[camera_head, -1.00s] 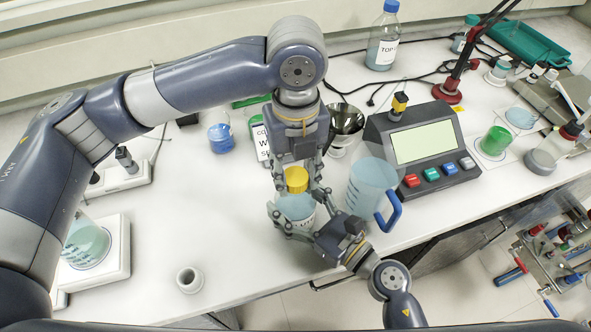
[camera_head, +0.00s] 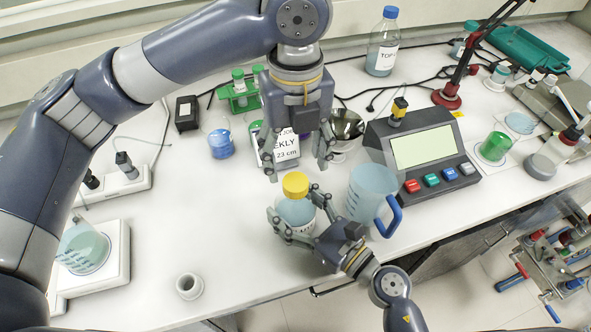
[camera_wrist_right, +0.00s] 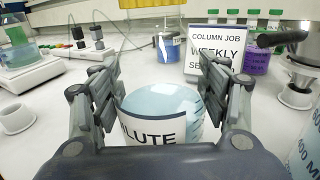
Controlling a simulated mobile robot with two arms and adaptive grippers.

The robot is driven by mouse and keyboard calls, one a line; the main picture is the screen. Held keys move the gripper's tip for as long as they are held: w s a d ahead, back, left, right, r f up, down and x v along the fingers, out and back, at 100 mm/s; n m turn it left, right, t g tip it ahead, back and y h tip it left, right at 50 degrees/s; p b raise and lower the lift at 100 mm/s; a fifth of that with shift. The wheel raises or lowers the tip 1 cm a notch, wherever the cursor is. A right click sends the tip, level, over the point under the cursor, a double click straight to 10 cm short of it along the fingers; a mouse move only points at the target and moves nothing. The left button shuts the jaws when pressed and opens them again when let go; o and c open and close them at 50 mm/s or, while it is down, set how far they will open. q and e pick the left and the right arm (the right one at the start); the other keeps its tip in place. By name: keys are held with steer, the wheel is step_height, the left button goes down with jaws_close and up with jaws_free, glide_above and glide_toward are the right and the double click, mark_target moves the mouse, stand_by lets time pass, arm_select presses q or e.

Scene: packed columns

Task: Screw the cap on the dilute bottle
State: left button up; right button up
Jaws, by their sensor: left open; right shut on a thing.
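The dilute bottle (camera_head: 295,212) stands upright near the front of the bench, with pale blue liquid and a white label. In the right wrist view the bottle (camera_wrist_right: 165,105) fills the space between the fingers, and its label reads "LUTE". The yellow cap (camera_head: 295,184) sits on top of the bottle; whether it is tight cannot be told. My right gripper (camera_head: 292,222) is shut around the bottle's body from the front right. My left gripper (camera_head: 298,172) is open and empty, raised above and behind the cap, with its fingers apart from it.
A beaker with a blue handle (camera_head: 368,195) stands close to the right of the bottle. A sign (camera_head: 283,149) stands behind it. A device with a screen (camera_head: 422,150) is at the right, and a small white cup (camera_head: 189,286) at the front left.

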steer(key=shift+f, duration=0.1)
arm_select(q)
step_height(320, 180, up, 6)
steer(key=shift+f, duration=0.2)
arm_select(e)
steer(key=o, duration=2.2)
steer(key=shift+c, duration=0.2)
steer(key=v, duration=1.2)
